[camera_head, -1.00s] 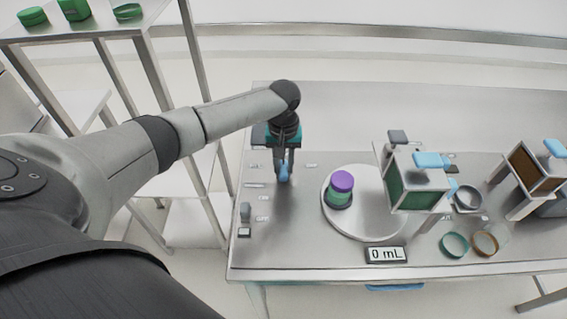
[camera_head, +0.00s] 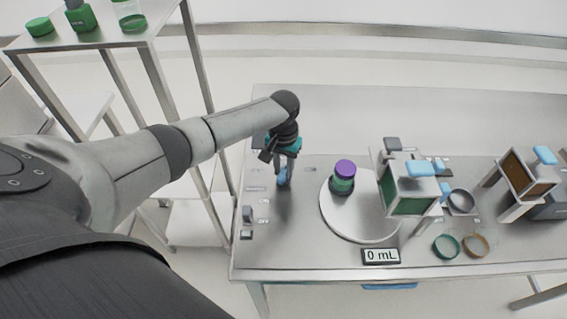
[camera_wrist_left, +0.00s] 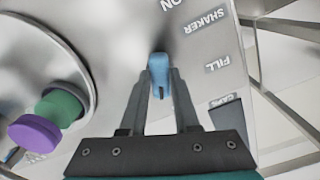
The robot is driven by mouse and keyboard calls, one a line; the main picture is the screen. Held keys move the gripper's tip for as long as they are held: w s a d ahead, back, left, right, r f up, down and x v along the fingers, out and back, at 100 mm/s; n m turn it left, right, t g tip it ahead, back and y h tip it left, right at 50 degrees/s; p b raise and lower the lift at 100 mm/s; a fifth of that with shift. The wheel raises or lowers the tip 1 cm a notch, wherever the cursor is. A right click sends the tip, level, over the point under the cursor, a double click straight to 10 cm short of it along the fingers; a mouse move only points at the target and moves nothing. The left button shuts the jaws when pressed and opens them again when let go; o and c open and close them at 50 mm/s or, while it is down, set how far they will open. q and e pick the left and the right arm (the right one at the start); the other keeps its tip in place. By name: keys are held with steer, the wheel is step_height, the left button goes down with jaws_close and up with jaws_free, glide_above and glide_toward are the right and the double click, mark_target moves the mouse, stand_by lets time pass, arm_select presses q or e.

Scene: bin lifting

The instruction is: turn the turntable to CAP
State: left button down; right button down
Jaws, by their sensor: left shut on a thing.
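The turntable (camera_head: 345,226) is a pale round disc set in the metal bench. A green container with a purple cap (camera_head: 344,167) stands upright on its far left part. In the left wrist view the purple cap (camera_wrist_left: 35,133) shows at the left, on the disc (camera_wrist_left: 28,58). My left gripper (camera_head: 283,176) is shut on a small blue handle (camera_wrist_left: 158,72) left of the turntable. The bench beside the handle carries the words SHAKER (camera_wrist_left: 205,22) and FILL (camera_wrist_left: 217,65); a further label is too blurred to read. My right gripper is not in view.
A green dispenser (camera_head: 408,203) with a blue top stands at the turntable's right side. A display (camera_head: 381,256) reads 0 mL at the front. Green and orange rings (camera_head: 446,246) lie right of it. An orange-brown dispenser (camera_head: 528,172) stands farther right. A shelf (camera_head: 150,38) holds green containers at left.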

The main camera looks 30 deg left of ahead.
mark_target(283, 173)
arm_select(q)
steer(key=m+p, duration=0.1)
steer(key=m, duration=0.2)
steer(key=shift+r+m, duration=0.1)
steer(key=shift+m, duration=0.3)
steer(key=shift+w+m+p, duration=0.1)
steer(key=shift+m+p, duration=0.5)
steer(key=shift+m, duration=1.7)
steer(key=c, duration=0.6)
jaws_free()
steer(key=shift+c, duration=0.2)
steer(key=shift+r, duration=0.45)
step_height(283, 173, up, 14)
steer(key=p, duration=0.2)
steer(key=shift+r, duration=0.15)
